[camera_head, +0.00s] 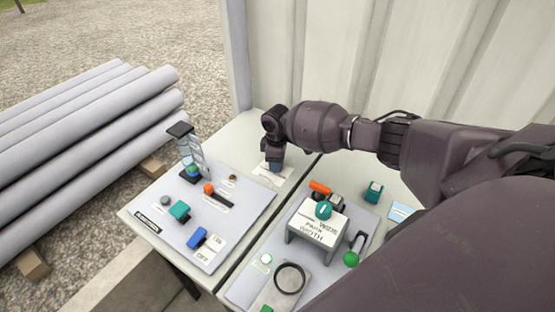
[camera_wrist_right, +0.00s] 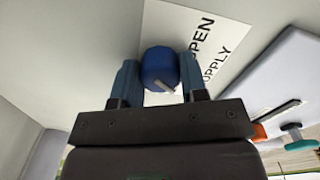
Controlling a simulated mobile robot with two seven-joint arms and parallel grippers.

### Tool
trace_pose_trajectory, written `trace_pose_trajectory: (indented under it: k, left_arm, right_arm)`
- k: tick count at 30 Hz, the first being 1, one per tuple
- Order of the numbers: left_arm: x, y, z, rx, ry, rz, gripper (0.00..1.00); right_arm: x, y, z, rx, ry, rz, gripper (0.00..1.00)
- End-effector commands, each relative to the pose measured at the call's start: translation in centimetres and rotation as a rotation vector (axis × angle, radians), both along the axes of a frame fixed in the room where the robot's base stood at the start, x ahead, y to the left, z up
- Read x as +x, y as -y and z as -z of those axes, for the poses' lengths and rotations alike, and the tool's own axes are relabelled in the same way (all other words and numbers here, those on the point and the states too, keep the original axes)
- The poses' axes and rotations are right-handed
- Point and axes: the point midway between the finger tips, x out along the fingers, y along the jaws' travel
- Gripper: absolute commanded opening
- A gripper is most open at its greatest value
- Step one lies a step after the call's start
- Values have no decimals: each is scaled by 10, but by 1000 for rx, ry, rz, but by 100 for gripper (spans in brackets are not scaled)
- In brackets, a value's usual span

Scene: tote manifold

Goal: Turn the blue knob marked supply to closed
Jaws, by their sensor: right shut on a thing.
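The blue supply knob (camera_wrist_right: 159,68) sits on a white label with the words OPEN and SUPPLY (camera_wrist_right: 208,45) in the right wrist view. A pale pointer mark shows on the knob's face. My right gripper (camera_wrist_right: 160,82) has one finger on each side of the knob and is shut on it. In the head view my right gripper (camera_head: 275,165) reaches down to the label (camera_head: 272,178) at the back of the table, and it mostly hides the knob. The CLOSED marking cannot be read. My left gripper is not in view.
A grey panel (camera_head: 240,222) with a teal knob (camera_head: 180,210), a blue switch (camera_head: 197,238) and an orange-ended slider (camera_head: 210,189) lies in front of the label. A second panel with a white block (camera_head: 317,228) and a green-tipped lever (camera_head: 351,258) is at right. A corrugated wall (camera_head: 330,60) stands behind.

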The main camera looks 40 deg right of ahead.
Motion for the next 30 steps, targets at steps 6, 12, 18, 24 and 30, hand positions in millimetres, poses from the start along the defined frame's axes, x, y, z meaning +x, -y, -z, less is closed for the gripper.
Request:
trace_pose_trajectory:
  k: [6,12,18,24,30]
  left_arm:
    - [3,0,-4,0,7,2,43]
    - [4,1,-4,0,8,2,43]
    - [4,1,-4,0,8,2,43]
    - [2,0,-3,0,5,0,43]
    - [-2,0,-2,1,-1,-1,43]
  right_arm:
    - [-1,0,1,1,-2,21,16]
    - [-1,0,1,0,-3,22,16]
    - [-1,0,1,0,-3,21,52]
    - [0,0,1,0,-1,20,65]
    - [0,0,-2,0,0,20,65]
